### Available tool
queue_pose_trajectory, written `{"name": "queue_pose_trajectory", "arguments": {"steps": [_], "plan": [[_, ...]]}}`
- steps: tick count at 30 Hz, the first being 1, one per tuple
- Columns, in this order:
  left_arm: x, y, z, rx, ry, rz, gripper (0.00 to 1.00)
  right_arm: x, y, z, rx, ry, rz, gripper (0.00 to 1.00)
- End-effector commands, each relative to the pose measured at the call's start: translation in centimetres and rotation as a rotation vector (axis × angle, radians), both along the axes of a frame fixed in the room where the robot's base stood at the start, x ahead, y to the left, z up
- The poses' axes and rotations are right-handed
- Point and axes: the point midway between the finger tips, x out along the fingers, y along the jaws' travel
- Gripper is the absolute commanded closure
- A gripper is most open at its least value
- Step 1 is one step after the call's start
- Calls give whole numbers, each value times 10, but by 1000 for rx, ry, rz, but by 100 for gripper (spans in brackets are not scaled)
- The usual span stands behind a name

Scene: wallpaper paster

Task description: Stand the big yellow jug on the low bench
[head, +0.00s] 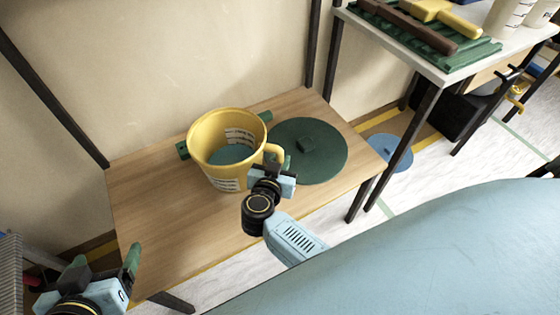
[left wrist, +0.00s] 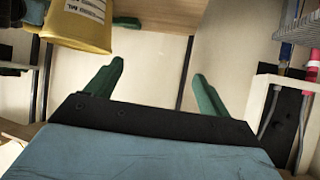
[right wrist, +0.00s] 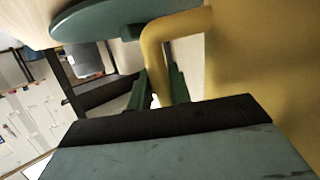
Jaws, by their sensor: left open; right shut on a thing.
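The big yellow jug (head: 206,165) is upright or nearly so over the low wooden bench (head: 165,215) in the head view. I cannot tell whether its base touches the bench top. My right gripper (head: 276,166) is shut on the jug's handle (right wrist: 160,45), on the jug's right side. The jug wall (right wrist: 265,70) fills the right of the right wrist view. My left gripper (head: 105,264) is open and empty at the bench's front left corner. The lower part of the jug (left wrist: 85,28) shows at the top left of the left wrist view.
A round dark green lid (head: 328,158) lies on the bench right of the jug. A green bar (head: 182,150) shows partly behind the jug. A taller table (head: 405,52) with brushes and a green tray stands at the right. The bench's left part is clear.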

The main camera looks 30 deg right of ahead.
Motion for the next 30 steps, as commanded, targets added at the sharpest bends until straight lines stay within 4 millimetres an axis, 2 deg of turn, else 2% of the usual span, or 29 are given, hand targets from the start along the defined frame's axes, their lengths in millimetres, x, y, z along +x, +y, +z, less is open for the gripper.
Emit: {"name": "queue_pose_trajectory", "arguments": {"steps": [4,5,9,10,21,26,30], "plan": [[0,0,0,0,-2,0,19,1,0,-1,2,-7,0,100],[0,0,0,0,-2,0,19,0,0,-3,-1,1,0,79],[0,0,0,0,-2,0,19,0,0,-3,-1,1,0,61],[0,0,0,0,-2,0,19,0,0,-3,-1,1,0,59],[0,0,0,1,4,0,19,-1,1,1,0,1,0,59],[-16,8,-15,33,130,13,19,-10,10,5,1,3,0,59],[-37,18,-30,69,277,26,19,-21,19,10,1,3,1,59]]}}
